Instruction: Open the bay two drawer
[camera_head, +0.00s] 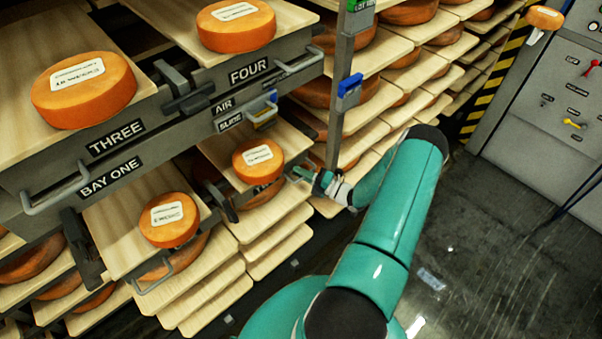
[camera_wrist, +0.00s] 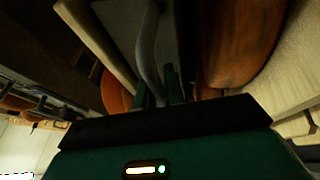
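The drawer to the right of the one under the BAY ONE label is a wooden board (camera_head: 222,158) with an orange cheese wheel (camera_head: 258,161) on it. It appears closed; no bay two label is readable. My gripper (camera_head: 306,173) is at its front right edge. In the wrist view, a grey curved handle (camera_wrist: 148,45) comes down between my two gripper fingers (camera_wrist: 158,90). The fingers are apart; whether they press on the handle is unclear. The handle's lower end is hidden by my gripper body.
The neighbouring bay one drawer (camera_head: 120,235) holds another cheese wheel (camera_head: 168,220). Drawers three (camera_head: 20,120) and four (camera_head: 190,20) lie above. A grey post (camera_head: 338,110) with a blue clip (camera_head: 349,92) stands close by my gripper. Open dark floor (camera_head: 490,240) lies to the right.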

